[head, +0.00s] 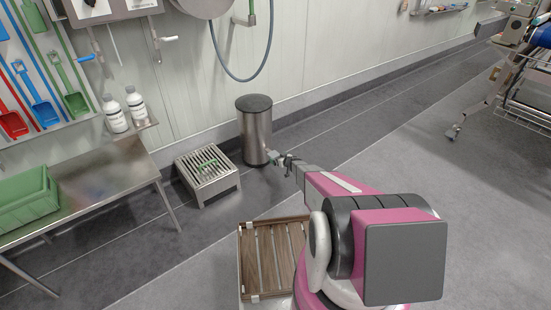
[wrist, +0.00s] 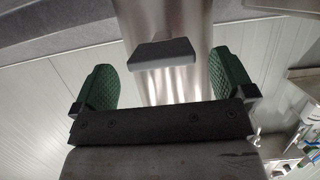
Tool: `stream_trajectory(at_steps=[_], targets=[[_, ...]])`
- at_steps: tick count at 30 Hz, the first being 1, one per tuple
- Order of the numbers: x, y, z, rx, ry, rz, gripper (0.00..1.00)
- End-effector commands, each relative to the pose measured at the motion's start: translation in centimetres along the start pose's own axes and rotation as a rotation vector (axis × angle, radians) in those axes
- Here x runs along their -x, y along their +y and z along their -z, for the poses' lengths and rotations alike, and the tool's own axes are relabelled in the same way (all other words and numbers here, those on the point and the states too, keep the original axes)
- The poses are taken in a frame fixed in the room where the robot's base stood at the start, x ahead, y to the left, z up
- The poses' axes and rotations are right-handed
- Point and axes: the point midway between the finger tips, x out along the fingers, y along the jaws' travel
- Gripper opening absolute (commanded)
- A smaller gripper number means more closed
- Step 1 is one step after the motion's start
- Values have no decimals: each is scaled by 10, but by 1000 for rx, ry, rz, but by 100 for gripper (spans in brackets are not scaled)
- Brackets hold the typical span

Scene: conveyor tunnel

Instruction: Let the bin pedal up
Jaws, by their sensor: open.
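The pedal bin (head: 257,138) is a steel cylinder standing on the floor by the wall. Its dark lid (head: 254,102) looks shut. My gripper (head: 277,158) is low at the right side of the bin in the head view. In the wrist view, which looks upside down, the grey pedal (wrist: 162,53) sticks out in front of the bin's steel body (wrist: 160,20). My gripper (wrist: 162,68) is open and empty, its green pads on either side of the pedal's line. I cannot tell whether anything touches the pedal. The pedal is not clear in the head view.
A slatted metal step (head: 208,180) stands left of the bin. A steel table (head: 100,185) with a green crate (head: 25,200) is farther left. A wooden slatted tray (head: 268,258) is near my base. A hose (head: 240,78) hangs above.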

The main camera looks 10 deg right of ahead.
Motion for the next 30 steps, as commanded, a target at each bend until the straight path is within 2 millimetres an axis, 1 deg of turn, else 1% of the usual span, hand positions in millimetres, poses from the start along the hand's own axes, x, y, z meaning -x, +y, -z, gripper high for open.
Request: stream_trajectory(at_steps=[1,3,6,10,14,26,29,30], targets=[[14,-2,2,0,0,0,100],[28,-2,2,0,0,0,100],[46,-2,2,0,-1,-1,100],[61,-1,1,0,1,1,100],[65,-1,1,0,1,1,100],[65,-1,1,0,0,0,100],[70,0,9,3,-4,-25,100],[75,0,16,3,-7,-47,100]])
